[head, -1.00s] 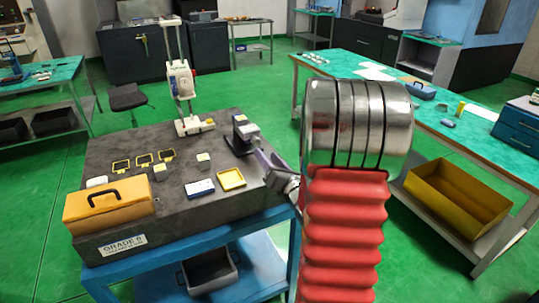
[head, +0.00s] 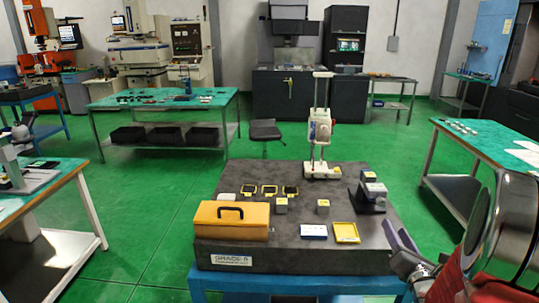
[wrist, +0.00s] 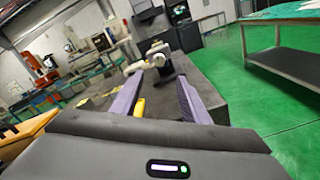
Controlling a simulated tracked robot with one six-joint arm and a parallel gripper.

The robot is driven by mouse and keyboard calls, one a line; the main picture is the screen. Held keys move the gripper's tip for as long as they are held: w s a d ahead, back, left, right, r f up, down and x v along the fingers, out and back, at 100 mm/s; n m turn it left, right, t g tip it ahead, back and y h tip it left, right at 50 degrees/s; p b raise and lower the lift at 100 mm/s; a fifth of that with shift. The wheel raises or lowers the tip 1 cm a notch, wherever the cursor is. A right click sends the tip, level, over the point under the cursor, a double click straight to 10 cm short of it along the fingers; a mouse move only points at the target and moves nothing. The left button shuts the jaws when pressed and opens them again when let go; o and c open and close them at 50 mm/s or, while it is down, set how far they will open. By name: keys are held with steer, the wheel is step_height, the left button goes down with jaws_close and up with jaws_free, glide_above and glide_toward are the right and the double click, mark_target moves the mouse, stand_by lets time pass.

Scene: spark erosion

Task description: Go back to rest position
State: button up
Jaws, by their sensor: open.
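My gripper (head: 402,238) is at the right front corner of the dark granite plate (head: 290,257) in the head view, with my red and silver arm at the right edge. In the wrist view, the two purple fingers of my gripper (wrist: 160,80) stand apart with nothing held between them. They point over the plate toward a small grey device with a round end (wrist: 160,54). The same device (head: 371,192) stands on the plate's right side in the head view, apart from my gripper.
On the plate are an orange case (head: 232,220), a yellow tray (head: 346,232), a blue-and-white box (head: 314,232), small grey blocks and a white upright instrument (head: 320,130). Green-topped tables (head: 165,97) stand around. Green floor (head: 140,220) is open on the left.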

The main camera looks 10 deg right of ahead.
steer(key=s+a+r+m+g, duration=0.1)
steer(key=a+r+m+g, duration=0.15)
steer(key=a+m, duration=0.45)
steer(key=a+r+m+g, duration=0.2)
steer(key=a+m+g, duration=0.2)
steer(key=a+m, duration=0.3)
steer(key=s+a+m+g+y, duration=0.4)
steer(key=s+a+m, duration=0.9)
steer(key=s+a, duration=0.5)
steer(key=shift+s+a+r+g+y, duration=0.3)
steer(key=shift+s+r+g, duration=0.15)
steer(key=shift+s+g, duration=0.15)
